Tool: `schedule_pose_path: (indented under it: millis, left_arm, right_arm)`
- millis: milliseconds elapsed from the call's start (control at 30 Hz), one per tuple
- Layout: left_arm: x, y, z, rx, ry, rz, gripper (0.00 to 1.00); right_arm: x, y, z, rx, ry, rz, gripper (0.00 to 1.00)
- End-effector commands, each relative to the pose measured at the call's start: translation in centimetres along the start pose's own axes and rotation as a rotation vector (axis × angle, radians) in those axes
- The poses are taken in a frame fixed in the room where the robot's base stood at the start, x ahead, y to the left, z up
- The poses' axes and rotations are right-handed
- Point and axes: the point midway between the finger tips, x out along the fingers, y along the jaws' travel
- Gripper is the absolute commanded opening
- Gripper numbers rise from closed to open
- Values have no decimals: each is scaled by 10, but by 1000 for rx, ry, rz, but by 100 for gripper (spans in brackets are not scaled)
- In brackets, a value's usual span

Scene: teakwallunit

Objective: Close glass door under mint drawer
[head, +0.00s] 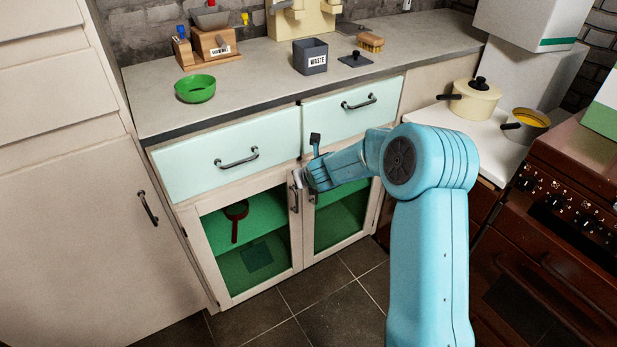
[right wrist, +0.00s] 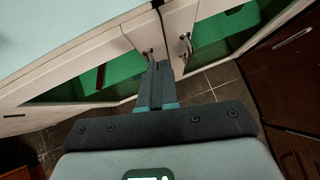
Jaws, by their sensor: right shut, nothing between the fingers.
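Two glass doors with cream frames sit under the mint drawers: the left glass door (head: 297,245) and the right glass door (head: 340,241). Both look flush or nearly so in the head view; I cannot tell if a small gap is left. Their dark handles are side by side at the middle, the left one (right wrist: 149,53) and right one (right wrist: 184,42) in the right wrist view. My right gripper (head: 299,179) is shut and empty, close in front of the handles, just below the drawers. Contact with a door cannot be judged. My left gripper is out of view.
The left mint drawer (head: 225,159) and right mint drawer (head: 350,107) are shut. The counter (head: 250,84) above carries a green bowl (head: 195,88) and a waste box (head: 310,57). A brown stove (head: 550,215) stands at right. The tiled floor (head: 330,307) before the doors is clear.

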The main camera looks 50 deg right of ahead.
Motion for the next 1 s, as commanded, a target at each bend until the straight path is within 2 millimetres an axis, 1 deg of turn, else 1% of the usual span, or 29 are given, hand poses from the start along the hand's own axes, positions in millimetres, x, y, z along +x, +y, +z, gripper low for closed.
schedule_pose_path:
  millis: [33, 100, 400, 533, 700, 867, 933, 967, 1000]
  left_arm:
    - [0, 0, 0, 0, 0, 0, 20]
    - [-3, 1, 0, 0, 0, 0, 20]
    - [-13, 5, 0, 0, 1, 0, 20]
    - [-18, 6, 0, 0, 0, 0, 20]
    - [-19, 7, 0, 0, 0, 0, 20]
    - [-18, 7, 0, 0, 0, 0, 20]
    - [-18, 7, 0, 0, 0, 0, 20]
    - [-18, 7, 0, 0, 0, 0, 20]
    - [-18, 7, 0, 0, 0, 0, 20]
  right_arm:
    - [0, 2, 1, -1, -1, 1, 0]
    - [-15, -1, 4, 1, -4, 0, 0]
    - [-70, -8, 8, 0, -3, 0, 0]
    - [-87, -11, 8, 1, -2, 0, 0]
    - [-96, -13, 6, 0, -1, 1, 0]
    - [-96, -14, 4, 1, 0, 1, 0]
    - [-94, -9, -2, 29, 17, 13, 0]
    - [-91, -4, -8, 56, 34, 24, 0]
    - [-87, 5, -20, 113, 66, 43, 0]
